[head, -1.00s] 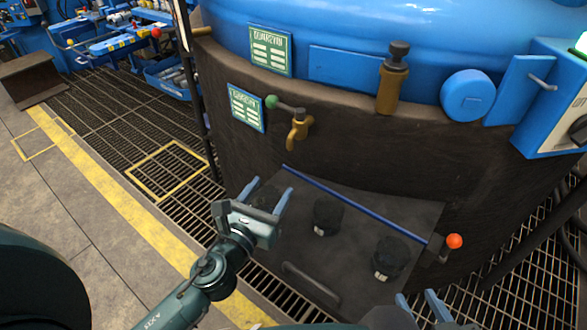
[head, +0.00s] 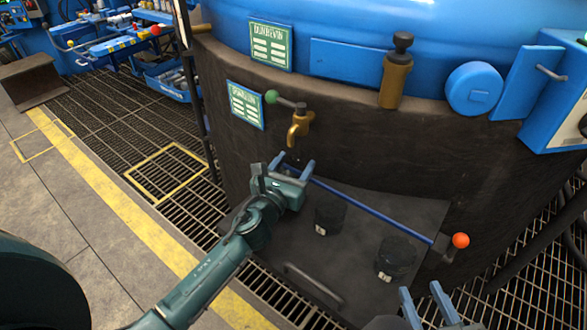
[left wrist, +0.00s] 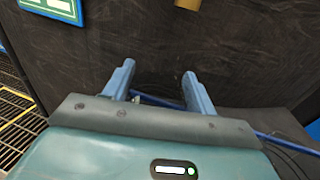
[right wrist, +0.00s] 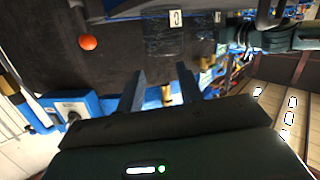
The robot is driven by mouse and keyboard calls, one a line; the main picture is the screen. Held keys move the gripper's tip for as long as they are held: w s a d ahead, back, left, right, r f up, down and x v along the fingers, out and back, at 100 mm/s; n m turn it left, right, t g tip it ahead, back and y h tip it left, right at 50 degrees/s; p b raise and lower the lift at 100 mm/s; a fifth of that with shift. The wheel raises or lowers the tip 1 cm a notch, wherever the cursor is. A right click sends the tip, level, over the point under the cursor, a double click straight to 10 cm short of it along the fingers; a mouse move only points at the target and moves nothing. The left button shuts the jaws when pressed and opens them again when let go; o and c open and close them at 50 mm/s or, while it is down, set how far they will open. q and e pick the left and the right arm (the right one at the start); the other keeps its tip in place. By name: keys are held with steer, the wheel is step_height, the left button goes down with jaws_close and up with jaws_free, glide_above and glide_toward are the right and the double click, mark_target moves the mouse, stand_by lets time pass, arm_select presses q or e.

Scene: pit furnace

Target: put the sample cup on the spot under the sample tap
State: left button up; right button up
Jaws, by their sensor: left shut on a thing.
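My left gripper (head: 291,171) is in front of the dark furnace wall, a little below the brass sample tap (head: 300,127). Its fingers (left wrist: 158,82) are closed with a gap between them, on a dark cup that I can hardly make out against the dark wall. I take it as the sample cup. The spot under the tap is hidden behind the gripper. In the left wrist view, the lower end of the tap (left wrist: 187,4) shows at the top, ahead of the fingers. My right gripper (head: 430,308) is open and empty at the lower right; its fingers (right wrist: 162,90) stand apart.
Two dark labelled cups, one nearer (head: 396,260) and one in the middle (head: 330,216), stand on the dark shelf (head: 350,275). A brass valve (head: 396,75) is higher right.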

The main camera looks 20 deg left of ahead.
arm_select(q)
steer(key=shift+f, duration=0.15)
steer(key=o, duration=1)
steer(key=shift+o, duration=0.2)
steer(key=shift+r, duration=0.3)
steer(key=s, duration=0.4)
steer(key=s+a, duration=0.1)
steer(key=s, duration=0.6)
steer(key=shift+s+a+f, duration=0.1)
steer(key=shift+s+a, duration=0.1)
steer(key=shift+s, duration=0.3)
